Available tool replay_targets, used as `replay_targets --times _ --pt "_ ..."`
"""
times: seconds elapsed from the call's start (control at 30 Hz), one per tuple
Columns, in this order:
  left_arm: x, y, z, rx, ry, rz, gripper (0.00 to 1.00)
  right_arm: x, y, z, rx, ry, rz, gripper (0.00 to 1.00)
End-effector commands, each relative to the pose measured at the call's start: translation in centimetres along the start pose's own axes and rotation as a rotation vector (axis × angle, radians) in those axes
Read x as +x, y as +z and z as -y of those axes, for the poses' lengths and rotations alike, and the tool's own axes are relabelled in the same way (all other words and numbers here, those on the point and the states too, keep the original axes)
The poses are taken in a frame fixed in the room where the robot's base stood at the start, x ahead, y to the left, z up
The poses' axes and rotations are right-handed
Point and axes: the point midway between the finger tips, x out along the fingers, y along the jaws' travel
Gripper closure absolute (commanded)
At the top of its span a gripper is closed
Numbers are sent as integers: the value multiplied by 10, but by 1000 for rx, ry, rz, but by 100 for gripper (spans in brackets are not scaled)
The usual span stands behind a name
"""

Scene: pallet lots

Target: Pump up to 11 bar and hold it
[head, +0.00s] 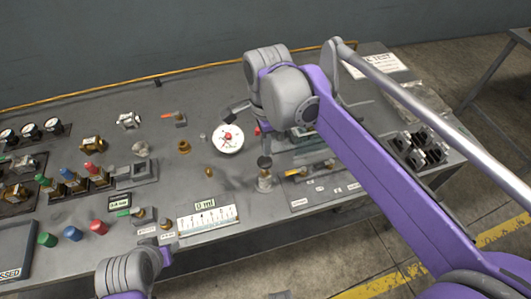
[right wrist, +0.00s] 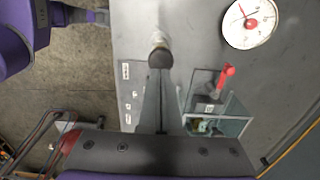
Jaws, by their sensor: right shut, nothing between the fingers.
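The round white pressure gauge (head: 228,139) has a red centre; its reading is too small to make out. It also shows at the top right of the right wrist view (right wrist: 249,23). A small metal pump post with a dark round knob (head: 264,163) stands upright right of and nearer than the gauge. My right gripper (right wrist: 160,72) is shut and empty, pointing down with its tips at the dark knob; I cannot tell whether they touch. A red-handled valve (right wrist: 225,77) is beside it. My left wrist (head: 125,272) is at the lower left; its fingers are not clearly seen.
The grey bench (head: 100,110) carries several valves and coloured knobs at left. A white scale plate (head: 208,219) lies near the front edge. Dark blocks (head: 420,150) sit at the right end. Beyond the edge is open floor with yellow markings.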

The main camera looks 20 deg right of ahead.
Motion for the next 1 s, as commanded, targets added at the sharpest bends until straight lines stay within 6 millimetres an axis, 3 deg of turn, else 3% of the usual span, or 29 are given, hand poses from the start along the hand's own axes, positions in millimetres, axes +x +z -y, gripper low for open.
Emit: replay_targets --times 0.23,0.73,1.0 --pt "1 1 0 0 0 1 53 30 0 0 0 0 0 100" --pt "3 3 0 0 0 2 53 39 0 0 0 0 0 100" --pt "20 17 0 0 0 12 53 74 0 -1 0 2 0 100"
